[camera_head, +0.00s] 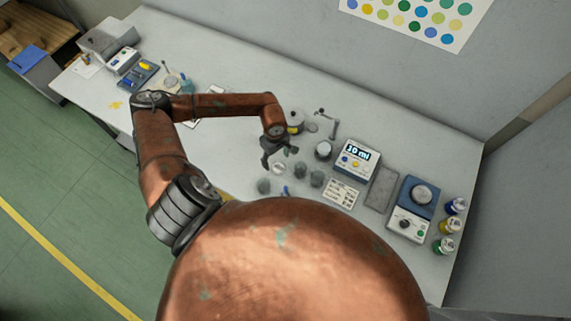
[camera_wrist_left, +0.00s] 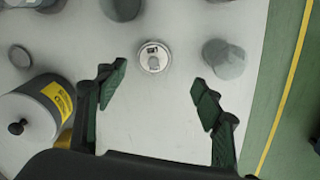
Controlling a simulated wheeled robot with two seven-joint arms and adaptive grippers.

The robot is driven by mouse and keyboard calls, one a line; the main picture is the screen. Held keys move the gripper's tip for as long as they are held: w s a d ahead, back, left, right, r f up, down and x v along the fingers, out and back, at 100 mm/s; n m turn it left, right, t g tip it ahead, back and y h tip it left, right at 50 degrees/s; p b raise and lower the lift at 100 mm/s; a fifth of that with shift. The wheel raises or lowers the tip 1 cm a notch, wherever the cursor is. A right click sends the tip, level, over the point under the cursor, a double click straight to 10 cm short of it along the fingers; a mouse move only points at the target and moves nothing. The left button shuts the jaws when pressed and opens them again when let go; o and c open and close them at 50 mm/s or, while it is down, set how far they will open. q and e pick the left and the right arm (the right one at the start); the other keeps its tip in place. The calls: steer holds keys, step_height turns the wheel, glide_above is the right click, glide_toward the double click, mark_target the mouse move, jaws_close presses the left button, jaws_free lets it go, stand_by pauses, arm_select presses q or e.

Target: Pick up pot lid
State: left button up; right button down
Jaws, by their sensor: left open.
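A round grey pot (camera_wrist_left: 57,97) with a yellow label is at the lower left of the left wrist view. Its pale lid (camera_wrist_left: 35,118) with a black knob (camera_wrist_left: 17,127) rests on it, partly cut off by the picture edge. In the head view the pot (camera_head: 295,122) stands just behind my left gripper (camera_head: 279,158). My left gripper is open and empty above the bench; in the left wrist view its fingers (camera_wrist_left: 160,80) are spread, with the pot outside them to the left. My right gripper does not show.
A small round metal tin (camera_wrist_left: 153,57) lies ahead of the fingers, with a grey cup (camera_wrist_left: 225,60) to its right.

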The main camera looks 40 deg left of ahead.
mark_target(278, 165)
arm_select(q)
steer(key=shift+w+a+f, duration=0.1)
steer(key=shift+a+f, duration=0.05)
steer(key=shift+f, duration=0.2)
steer(key=f, duration=0.2)
steer(key=f+p, duration=0.1)
steer(key=shift+w, duration=0.25)
steer(key=f, duration=0.2)
steer(key=f+p, duration=0.1)
steer(key=shift+w+f, duration=0.25)
steer(key=shift+f, duration=0.35)
steer(key=c, duration=0.7)
steer(key=shift+c, duration=0.9)
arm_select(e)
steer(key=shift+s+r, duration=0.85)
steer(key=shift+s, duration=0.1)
arm_select(q)
steer(key=shift+a, duration=0.1)
